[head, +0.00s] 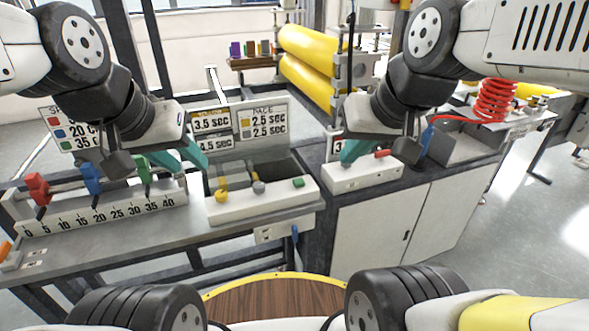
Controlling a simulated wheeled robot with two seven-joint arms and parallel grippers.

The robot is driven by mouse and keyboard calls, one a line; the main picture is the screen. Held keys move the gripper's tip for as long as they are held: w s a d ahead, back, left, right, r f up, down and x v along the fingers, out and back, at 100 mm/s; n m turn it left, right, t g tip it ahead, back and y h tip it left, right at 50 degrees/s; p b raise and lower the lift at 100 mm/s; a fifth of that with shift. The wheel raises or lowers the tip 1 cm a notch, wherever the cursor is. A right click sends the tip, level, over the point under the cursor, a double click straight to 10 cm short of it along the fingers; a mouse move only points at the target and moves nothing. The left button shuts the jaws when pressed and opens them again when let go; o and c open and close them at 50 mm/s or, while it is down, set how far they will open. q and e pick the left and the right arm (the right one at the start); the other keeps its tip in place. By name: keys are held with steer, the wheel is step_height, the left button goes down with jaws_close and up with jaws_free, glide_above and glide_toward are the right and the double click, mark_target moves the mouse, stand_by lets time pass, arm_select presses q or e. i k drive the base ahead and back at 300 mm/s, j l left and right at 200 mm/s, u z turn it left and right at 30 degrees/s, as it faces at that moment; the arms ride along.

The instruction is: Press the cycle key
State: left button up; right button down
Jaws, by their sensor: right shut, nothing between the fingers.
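A white control panel (262,205) on the bench carries a green key (298,182), a yellow knob (221,196) and a grey knob (258,187). A smaller white box (361,178) to its right has a red lever or key (382,153) on top. No label shows which one is the cycle key. My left gripper (198,168) has teal fingers above the panel's left end, beside the ruler; their gap is unclear. My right gripper (348,158) is shut and empty, its teal fingers just above the small white box, partly hiding its top and a sign behind.
A ruler rail (100,215) with red (37,188), blue (91,178) and green (143,170) sliders stands at left. Timing signs (265,118) stand behind the panel. Yellow rollers (305,80) and a red coiled hose (494,100) are farther back. Open floor lies at right.

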mark_target(298, 183)
steer(key=j+z, duration=0.25)
steer(key=j, duration=1.55)
steer(key=i, duration=0.05)
